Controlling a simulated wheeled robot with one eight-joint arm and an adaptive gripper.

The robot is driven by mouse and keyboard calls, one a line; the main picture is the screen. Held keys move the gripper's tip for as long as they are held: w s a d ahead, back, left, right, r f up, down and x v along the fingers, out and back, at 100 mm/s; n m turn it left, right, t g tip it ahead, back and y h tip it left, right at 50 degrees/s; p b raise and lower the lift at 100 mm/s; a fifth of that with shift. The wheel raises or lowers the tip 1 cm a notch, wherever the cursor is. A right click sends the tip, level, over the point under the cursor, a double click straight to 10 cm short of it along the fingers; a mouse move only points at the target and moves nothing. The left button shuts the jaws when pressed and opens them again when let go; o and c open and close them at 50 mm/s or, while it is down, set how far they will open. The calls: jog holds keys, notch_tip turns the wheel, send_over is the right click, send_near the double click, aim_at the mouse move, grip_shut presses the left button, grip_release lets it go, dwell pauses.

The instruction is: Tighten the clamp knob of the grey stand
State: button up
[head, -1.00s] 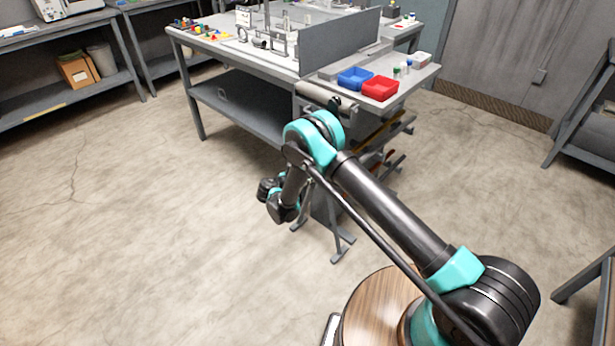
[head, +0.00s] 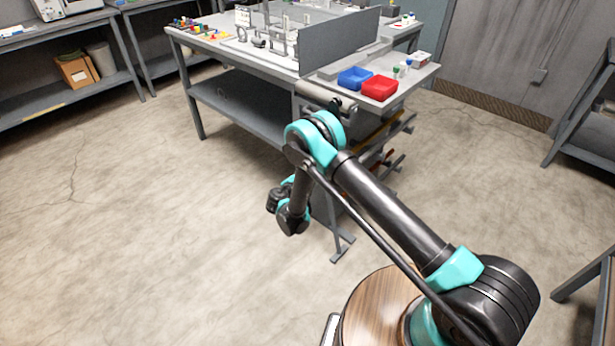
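Several small grey fixtures (head: 279,43) stand on the far part of the grey workbench (head: 222,50), behind an upright panel. They are small and partly crowded together; I cannot tell which is the grey stand, and I cannot make out a clamp knob. My arm is folded downward in front of the bench's near end, with its wrist low over the floor. I cannot make out the gripper's fingers in the head view, and no contact with the bench fixtures shows.
A grey upright panel (head: 338,42) divides the benchtop. Blue (head: 356,77) and red (head: 380,88) bins and small jars (head: 398,71) sit at the near end. Coloured pieces (head: 186,24) lie at the far left corner. Open concrete floor (head: 130,220) lies to the left.

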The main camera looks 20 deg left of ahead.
dwell(0.3)
jog(key=o, duration=1.2)
jog(key=shift+c, duration=0.2)
notch_tip(320, 180, up, 10)
